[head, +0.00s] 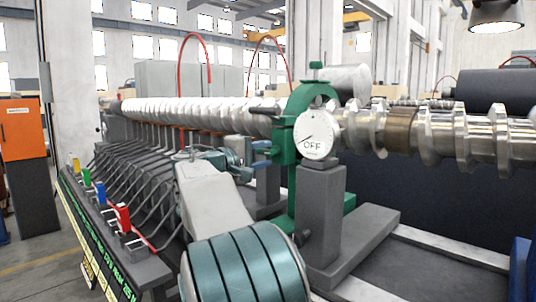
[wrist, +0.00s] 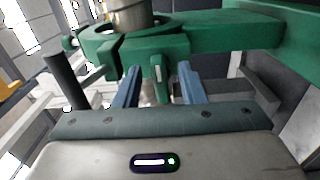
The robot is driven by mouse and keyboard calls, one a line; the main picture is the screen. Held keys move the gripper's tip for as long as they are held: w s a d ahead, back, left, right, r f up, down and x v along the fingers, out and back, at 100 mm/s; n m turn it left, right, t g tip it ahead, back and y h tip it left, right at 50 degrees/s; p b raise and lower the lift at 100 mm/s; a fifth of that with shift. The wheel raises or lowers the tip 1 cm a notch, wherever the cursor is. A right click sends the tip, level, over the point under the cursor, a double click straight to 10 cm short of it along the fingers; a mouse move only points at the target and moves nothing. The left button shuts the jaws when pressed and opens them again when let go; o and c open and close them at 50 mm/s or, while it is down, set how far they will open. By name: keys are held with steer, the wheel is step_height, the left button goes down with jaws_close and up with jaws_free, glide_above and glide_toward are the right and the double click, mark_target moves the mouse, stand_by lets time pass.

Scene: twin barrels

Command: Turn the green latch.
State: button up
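The green latch (wrist: 157,72) is a short upright tab with a small pale slot, under the green clamp (wrist: 150,45) in the wrist view. My gripper (wrist: 159,68) is open, with one blue finger on each side of the latch and gaps visible on both sides. In the head view, my gripper (head: 268,153) is at the left side of the green clamp (head: 297,110). The latch cannot be made out clearly there.
A long metal screw shaft (head: 462,135) runs through the clamp. A grey post (head: 321,220) stands below the dial. A dark rod (wrist: 66,80) sticks up left of my fingers in the wrist view. A panel with coloured switches (head: 122,218) is at left.

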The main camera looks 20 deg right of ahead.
steer(key=v, duration=1.1)
steer(key=shift+p, duration=0.3)
steer(key=shift+a, duration=0.15)
steer(key=s+d+f+g+y+p, duration=0.1)
steer(key=s+d+f+y+p, duration=0.1)
steer(key=s+f+y+p, duration=0.3)
steer(key=s+d+f+g+y+p, duration=0.2)
steer(key=s+d+y+p, duration=0.15)
steer(key=s+p, duration=0.3)
steer(key=s+a+f+m+y+p, duration=0.2)
steer(key=s+a+y+p, duration=0.2)
steer(key=s, duration=0.4)
steer(key=s+a+f+m+y+p, duration=0.1)
steer(key=s+a+m+y+p, duration=0.1)
steer(key=s+a+y+p, duration=0.2)
steer(key=s+a+p, duration=0.2)
steer(key=s+a, duration=0.1)
steer(key=s, duration=0.1)
steer(key=shift+s+f, duration=0.3)
steer(key=shift+f, duration=0.1)
steer(key=shift+y, duration=0.25)
